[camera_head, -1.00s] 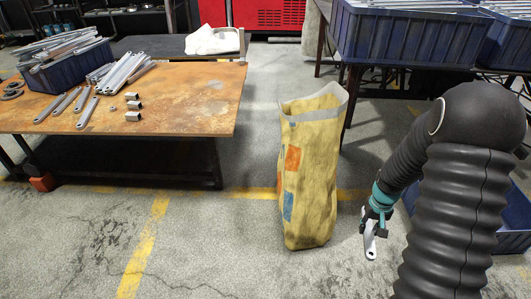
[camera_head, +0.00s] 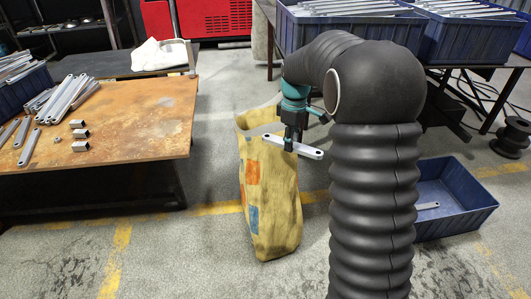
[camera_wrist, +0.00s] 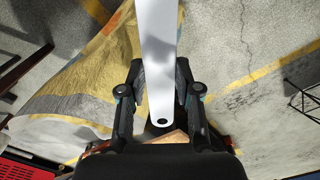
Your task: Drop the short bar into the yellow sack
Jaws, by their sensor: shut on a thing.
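My gripper (camera_head: 290,140) is shut on a short, flat, light-grey bar (camera_head: 304,150) with a hole near its end. In the head view the bar is held roughly level, in front of the upper right part of the yellow sack (camera_head: 270,195). In the wrist view the bar (camera_wrist: 158,50) runs up between the two fingers (camera_wrist: 160,95), and the sack (camera_wrist: 75,80) lies to the left below. The sack stands upright on the floor with its grey-white rim open at the top. My gripper and arm hide part of the rim.
A rusty-topped table (camera_head: 120,110) with bars and small square pieces stands at left. A blue crate (camera_head: 455,200) with a bar in it sits on the floor at right. Blue bins (camera_head: 350,38) of bars stand on a table behind. Floor in front of the sack is clear.

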